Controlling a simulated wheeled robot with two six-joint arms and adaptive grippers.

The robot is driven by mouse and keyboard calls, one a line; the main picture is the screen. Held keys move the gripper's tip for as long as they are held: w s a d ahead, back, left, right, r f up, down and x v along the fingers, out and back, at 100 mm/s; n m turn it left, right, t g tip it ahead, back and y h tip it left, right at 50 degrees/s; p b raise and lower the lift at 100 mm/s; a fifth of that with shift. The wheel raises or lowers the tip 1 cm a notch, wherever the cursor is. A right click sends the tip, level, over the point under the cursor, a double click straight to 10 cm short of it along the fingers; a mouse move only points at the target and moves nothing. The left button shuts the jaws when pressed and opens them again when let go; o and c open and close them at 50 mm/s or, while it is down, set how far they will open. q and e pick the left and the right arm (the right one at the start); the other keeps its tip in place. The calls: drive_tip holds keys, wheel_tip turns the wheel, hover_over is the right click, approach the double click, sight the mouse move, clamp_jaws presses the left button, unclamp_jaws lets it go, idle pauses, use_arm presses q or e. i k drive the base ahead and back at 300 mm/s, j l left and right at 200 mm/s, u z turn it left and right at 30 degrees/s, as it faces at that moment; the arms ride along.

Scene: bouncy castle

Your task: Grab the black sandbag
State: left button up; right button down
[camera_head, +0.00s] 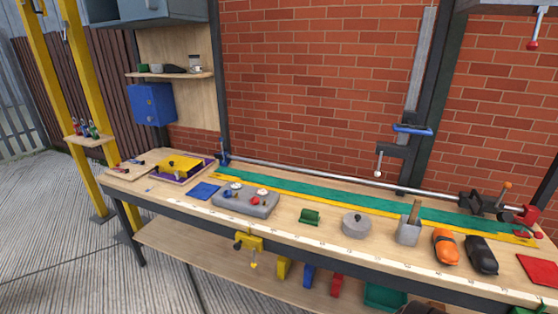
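The black sandbag (482,254) lies on the workbench (285,237) towards its right end. It is a rounded black bundle. An orange bag (445,246) of similar shape lies just to its left, with a small gap between them. Neither of my grippers shows in the head view, and nothing covers the black sandbag.
A grey block with a wooden handle (409,230) and a round grey pot (356,225) stand left of the bags. A red mat (541,270) lies to the right. A metal rail (325,176) runs behind. Paving (60,235) is open at left.

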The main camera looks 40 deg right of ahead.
sight(483, 258)
drive_tip(key=z, duration=3)
drive_tip(key=i+j, duration=0.4)
drive_tip(key=j, duration=0.2)
